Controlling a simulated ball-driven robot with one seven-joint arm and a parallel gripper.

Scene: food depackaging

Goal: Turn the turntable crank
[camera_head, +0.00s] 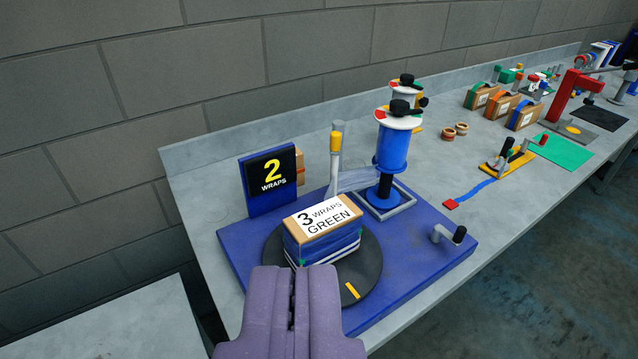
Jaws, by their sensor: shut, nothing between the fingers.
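The turntable (367,262) is a dark disc with a yellow mark, set in a blue base (425,262). A box (322,224) labelled "3 WRAPS GREEN" sits on it, with blue and white bands around its sides. The crank (449,234), grey with a black knob, stands at the right end of the base. My gripper (291,270) is shut and empty. In the picture its tips are just in front of the box's lower left, left of the crank and well apart from it. Its fingers hide part of the disc and base.
A "2 WRAPS" sign (270,181) stands at the back left of the base. A post with a yellow top (336,150) and a blue film roll (392,150) stand behind the box. Tools and boxes line the bench to the right. A wall runs behind.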

